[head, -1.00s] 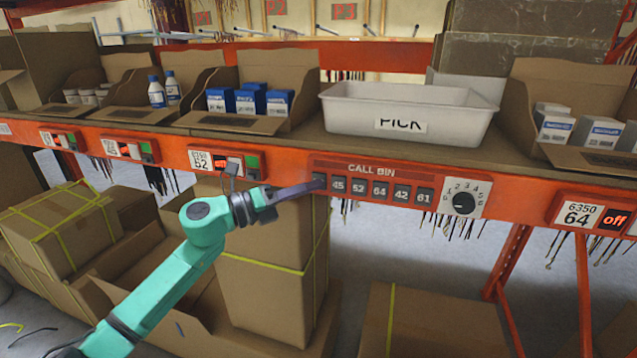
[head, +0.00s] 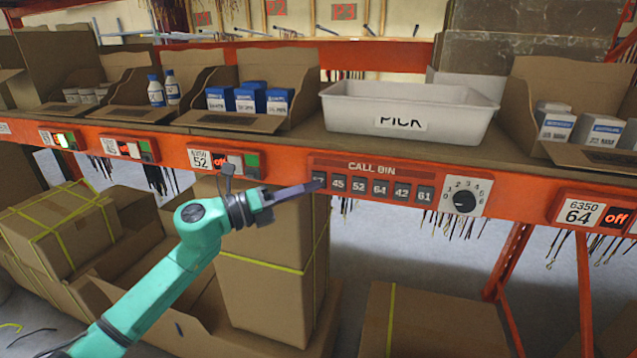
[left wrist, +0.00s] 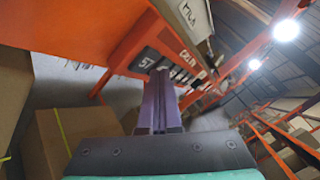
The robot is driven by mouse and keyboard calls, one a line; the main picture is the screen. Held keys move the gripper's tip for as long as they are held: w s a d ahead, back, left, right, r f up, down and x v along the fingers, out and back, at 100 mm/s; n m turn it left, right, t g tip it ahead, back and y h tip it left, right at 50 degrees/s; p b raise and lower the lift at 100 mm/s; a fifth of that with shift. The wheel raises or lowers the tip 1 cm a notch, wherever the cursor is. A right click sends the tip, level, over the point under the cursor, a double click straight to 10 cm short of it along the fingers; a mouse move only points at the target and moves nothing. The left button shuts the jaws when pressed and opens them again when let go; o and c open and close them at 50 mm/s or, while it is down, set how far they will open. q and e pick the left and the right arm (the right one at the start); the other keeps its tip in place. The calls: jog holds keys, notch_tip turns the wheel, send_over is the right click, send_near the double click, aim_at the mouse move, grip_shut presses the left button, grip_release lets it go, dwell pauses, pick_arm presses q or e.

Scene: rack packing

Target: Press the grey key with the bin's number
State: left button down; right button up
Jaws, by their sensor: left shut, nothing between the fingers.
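The red call panel (head: 345,168) marked CALL BIN is on the shelf's front beam. It has a row of grey keys; 45 (head: 338,184), 52 (head: 359,187), 64 (head: 380,190), 42 (head: 402,193) and 61 (head: 424,195) are readable. The leftmost grey key (head: 319,179) is partly hidden by my left gripper (head: 314,186); its number seems to end in 7. The gripper is shut and empty, its tips at or just before the lower part of that key; contact is unclear. In the left wrist view, the purple fingers (left wrist: 160,78) point at the panel's key row (left wrist: 172,70). My right gripper is out of view.
A dial (head: 464,200) is right of the keys. A white PICK tray (head: 420,100) stands on the shelf above. Bin displays, such as 52 (head: 205,161) and 64 (head: 580,213), flank the panel. Boxes (head: 265,270) stand below. The space before the panel's right side is clear.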

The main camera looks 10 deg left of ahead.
pick_arm(q)
jog(key=shift+s, duration=0.1)
jog(key=s+b, duration=0.2)
jog(key=s, duration=0.3)
jog(key=shift+a, duration=0.15)
dwell(0.7)
